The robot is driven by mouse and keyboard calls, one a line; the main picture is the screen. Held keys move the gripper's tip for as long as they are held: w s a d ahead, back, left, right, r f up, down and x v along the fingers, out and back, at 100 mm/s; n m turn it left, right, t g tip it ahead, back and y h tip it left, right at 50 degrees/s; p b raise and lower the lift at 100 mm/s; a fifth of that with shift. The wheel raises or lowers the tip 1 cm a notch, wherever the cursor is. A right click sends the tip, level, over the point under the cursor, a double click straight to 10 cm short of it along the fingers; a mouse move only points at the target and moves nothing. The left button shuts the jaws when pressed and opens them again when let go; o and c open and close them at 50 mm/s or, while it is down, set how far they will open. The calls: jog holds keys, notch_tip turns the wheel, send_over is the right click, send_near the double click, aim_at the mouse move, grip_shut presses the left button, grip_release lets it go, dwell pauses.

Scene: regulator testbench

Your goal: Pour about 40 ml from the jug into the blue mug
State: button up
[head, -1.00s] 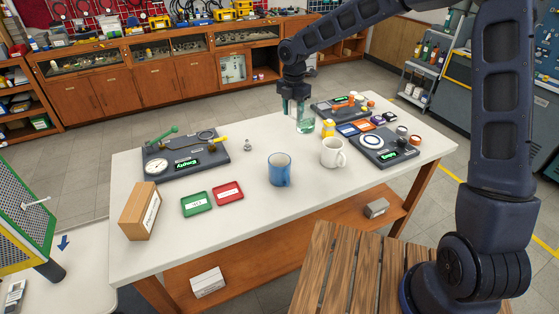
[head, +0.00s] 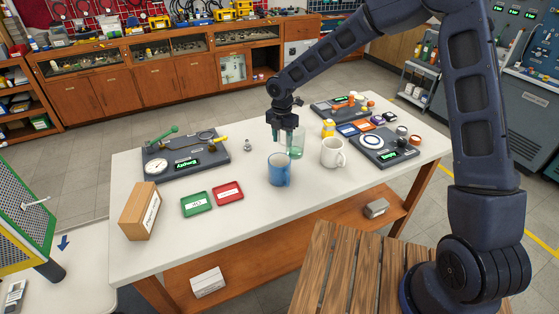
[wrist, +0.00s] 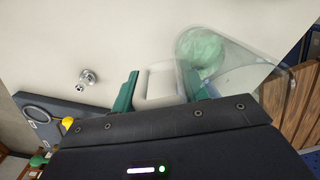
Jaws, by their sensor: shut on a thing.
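The clear jug (head: 297,146) with pale green liquid is held by my gripper (head: 286,138) above the table, just behind and to the right of the blue mug. In the wrist view the jug (wrist: 225,60) lies right of the fingers, with a pale part between them that seems to be its handle. My gripper (wrist: 162,90) is shut on it. The blue mug (head: 279,170) stands upright in front of the jug in the head view. The mug's inside is mostly hidden, and I do not see it in the wrist view.
A white mug (head: 332,153) and a yellow bottle (head: 328,128) stand close right of the jug. A green tray (head: 196,204) and a red tray (head: 228,192) lie left of the blue mug. A small metal fitting (head: 248,145) stands to the left.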

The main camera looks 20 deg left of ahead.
aim_at(282, 144)
jog(key=shift+f, duration=1.7)
jog(key=shift+s+a+r+t, duration=0.1)
jog(key=shift+s+r+t, duration=0.2)
jog(key=shift+r+t, duration=0.25)
jog(key=shift+s+a+r+t, duration=0.1)
jog(key=shift+s+r+t, duration=0.15)
jog(key=shift+r+t, duration=0.25)
jog(key=r+t, duration=0.1)
jog(key=s+r+t+h, duration=0.1)
jog(key=r, duration=0.1)
jog(key=shift+a+r, duration=0.1)
jog(key=shift+s+a+r+t+h, duration=0.1)
jog(key=shift+s+r+t+h, duration=0.2)
jog(key=shift+t, duration=1)
jog(key=shift+s+a+r+t+h, duration=0.1)
jog(key=shift+s+r+t+h, duration=0.25)
jog(key=shift+t, duration=0.9)
jog(key=shift+s+a+r+t+h, duration=0.1)
jog(key=shift+s+t+h, duration=0.25)
jog(key=shift+t, duration=0.95)
jog(key=shift+w, duration=0.1)
jog(key=shift+f+t+h, duration=0.35)
jog(key=shift+t+h, duration=0.05)
jog(key=shift+t, duration=0.6)
